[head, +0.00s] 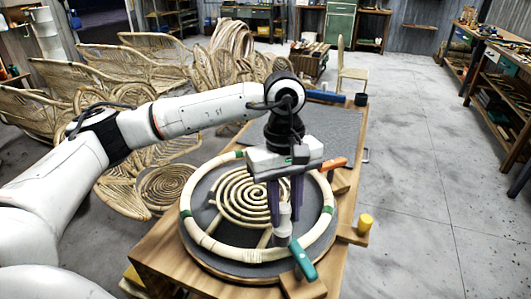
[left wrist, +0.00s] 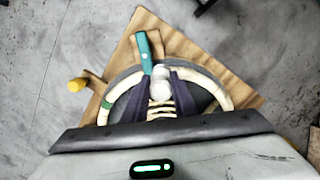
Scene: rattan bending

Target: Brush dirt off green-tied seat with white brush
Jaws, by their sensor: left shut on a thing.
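The green-tied seat is a round pale rattan ring (head: 190,235) with green ties and a spiral coil (head: 246,187) inside it. It lies on a dark round board on the wooden bench. My left gripper (head: 284,210) points down over the near right part of the ring, shut on the white brush (head: 283,227). The brush also shows between the fingers (left wrist: 160,85) in the left wrist view. I cannot tell whether the brush touches the seat. No dirt can be made out clearly. My right gripper is not in view.
A teal-handled tool (head: 303,260) lies at the near right bench edge, close to the brush. An orange-handled tool (head: 334,164) and a yellow-topped peg (head: 365,222) are along the right side. Rattan chairs (head: 130,60) crowd the back left; the floor at right is clear.

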